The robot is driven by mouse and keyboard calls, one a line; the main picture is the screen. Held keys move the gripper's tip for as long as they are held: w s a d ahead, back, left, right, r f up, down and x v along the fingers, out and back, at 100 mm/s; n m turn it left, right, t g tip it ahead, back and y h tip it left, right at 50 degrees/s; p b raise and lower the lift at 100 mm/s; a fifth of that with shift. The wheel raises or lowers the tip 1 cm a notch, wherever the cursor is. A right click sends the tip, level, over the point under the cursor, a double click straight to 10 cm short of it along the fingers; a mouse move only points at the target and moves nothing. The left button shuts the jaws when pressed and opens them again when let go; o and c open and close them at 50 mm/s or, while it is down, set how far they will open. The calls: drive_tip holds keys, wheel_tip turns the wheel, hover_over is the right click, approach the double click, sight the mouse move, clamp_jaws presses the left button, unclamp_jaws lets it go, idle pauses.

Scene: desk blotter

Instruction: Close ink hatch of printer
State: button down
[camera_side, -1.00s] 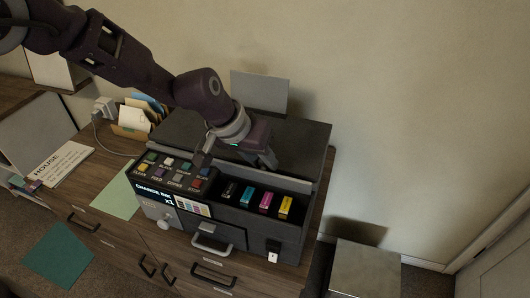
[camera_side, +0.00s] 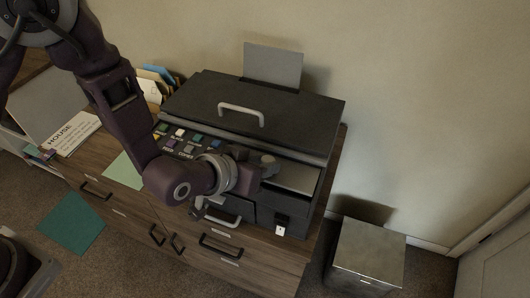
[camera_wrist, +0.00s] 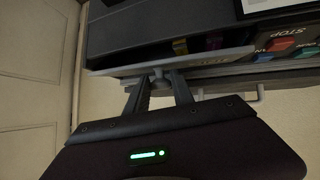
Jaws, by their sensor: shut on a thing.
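The dark printer (camera_side: 262,115) stands on a wooden cabinet. Its ink hatch (camera_side: 297,177), a flat grey panel, lies over part of the ink bay at the front right. My gripper (camera_side: 267,163) is at the hatch's left part, partly hiding it. In the wrist view, my gripper (camera_wrist: 163,78) is shut on a small grey knob at the edge of the hatch (camera_wrist: 215,60). The hatch is partly open.
The button panel (camera_side: 178,140) is left of my gripper. A curved handle (camera_side: 241,112) sits on the top lid, with an upright paper tray (camera_side: 272,66) behind. Below are the printer's front drawer handle (camera_side: 222,217) and cabinet drawers. A metal box (camera_side: 367,255) stands to the right.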

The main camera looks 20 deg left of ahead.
drive_tip(key=shift+s+f, duration=0.35)
drive_tip(key=shift+f, duration=0.2)
drive_tip(key=shift+s+f, duration=0.35)
drive_tip(key=shift+f, duration=0.2)
drive_tip(key=c, duration=1.4)
unclamp_jaws()
drive_tip(key=shift+s, duration=0.1)
drive_tip(key=v, duration=0.7)
drive_tip(key=shift+w+r, duration=0.35)
drive_tip(key=shift+r, duration=0.05)
